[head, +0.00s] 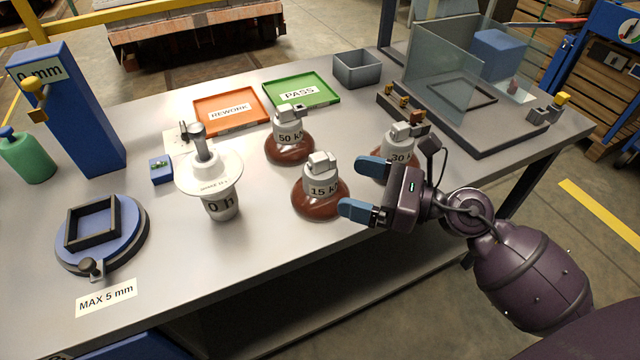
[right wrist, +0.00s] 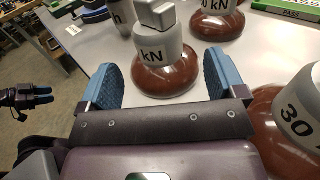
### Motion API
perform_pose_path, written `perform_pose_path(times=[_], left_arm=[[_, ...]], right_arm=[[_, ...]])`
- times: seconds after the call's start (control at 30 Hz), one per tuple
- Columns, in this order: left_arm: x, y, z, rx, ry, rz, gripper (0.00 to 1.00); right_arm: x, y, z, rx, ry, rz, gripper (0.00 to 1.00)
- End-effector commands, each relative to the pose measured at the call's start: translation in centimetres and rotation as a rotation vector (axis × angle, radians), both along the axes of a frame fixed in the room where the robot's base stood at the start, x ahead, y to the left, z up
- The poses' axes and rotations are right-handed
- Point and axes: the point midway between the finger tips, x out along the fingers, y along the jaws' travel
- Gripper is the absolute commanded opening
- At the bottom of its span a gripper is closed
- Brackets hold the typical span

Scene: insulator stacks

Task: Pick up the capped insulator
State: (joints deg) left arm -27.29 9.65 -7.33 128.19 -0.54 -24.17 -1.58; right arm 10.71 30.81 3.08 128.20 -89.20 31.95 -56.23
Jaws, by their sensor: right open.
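Three brown insulators with grey metal caps stand upright on the table. The one marked 15 kN (head: 322,188) is at the front; the 50 kN one (head: 290,140) is behind it. The 30 kN one (head: 397,143) is partly hidden by my right gripper (head: 362,188). That gripper is open and empty, its blue fingers pointing left just right of the 15 kN insulator. In the right wrist view, this insulator (right wrist: 165,60) stands ahead between the fingertips (right wrist: 163,76), apart from them. My left gripper (right wrist: 30,100) is small at the left edge there.
A white disc-topped piece (head: 208,172) stands left of the insulators. An orange REWORK tray (head: 226,112), green PASS tray (head: 302,92) and grey bin (head: 358,68) lie behind. A glass-walled fixture (head: 465,85) is at right.

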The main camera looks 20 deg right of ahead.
Motion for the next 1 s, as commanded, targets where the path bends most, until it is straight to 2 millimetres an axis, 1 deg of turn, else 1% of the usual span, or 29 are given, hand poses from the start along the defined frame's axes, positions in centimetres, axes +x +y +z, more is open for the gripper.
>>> perform_pose_path(times=[0.17, 0.5, 0.63, 0.83, 1.0], left_arm=[[0.0, 0.0, 0.0, -0.001, 0.001, 0.001, 0.43], [-0.1, 0.1, 0.0, -0.003, 0.002, 0.004, 0.43], [-0.1, 0.1, 0.0, -0.003, 0.003, 0.004, 0.43], [-0.1, 0.1, 0.0, -0.003, 0.004, 0.004, 0.43], [-0.2, 0.1, 0.0, -0.002, 0.005, 0.005, 0.43]], right_arm=[[0.6, 0.8, 0.0, 0.002, 0.001, 0.001, 0.89], [3.3, 3.9, 0.2, 0.004, 0.001, 0.001, 0.89], [3.7, 4.3, 0.2, 0.002, 0.002, 0.000, 0.89], [3.7, 4.3, 0.1, 0.001, 0.003, 0.000, 0.89], [3.7, 4.2, 0.2, 0.001, 0.003, 0.000, 0.63]])
